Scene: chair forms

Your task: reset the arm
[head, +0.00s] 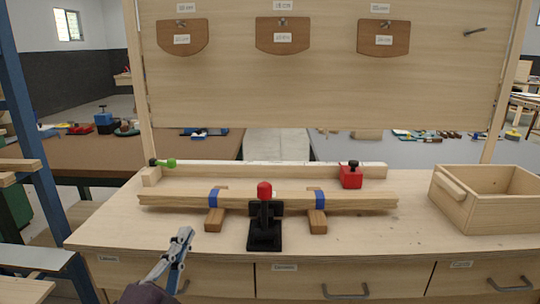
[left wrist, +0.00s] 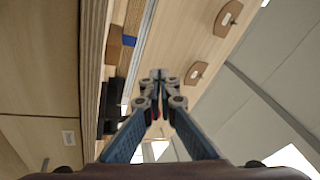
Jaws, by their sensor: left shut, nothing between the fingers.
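My left gripper (head: 184,237) is in the lower left of the head view, in front of the workbench's front edge. Its fingers are shut with nothing between them. In the left wrist view the closed fingertips (left wrist: 159,76) meet near the middle, with the bench and the back board beyond. The arm comes in from the bottom, and only a dark part of it shows. My right gripper is not in either view.
A black clamp with a red knob (head: 264,230) stands on the bench (head: 370,240), right of my gripper. Long wooden strips (head: 360,202) lie across wooden blocks behind it. A red block (head: 351,179) and an open wooden box (head: 455,208) are to the right. Drawers (head: 345,280) line the front.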

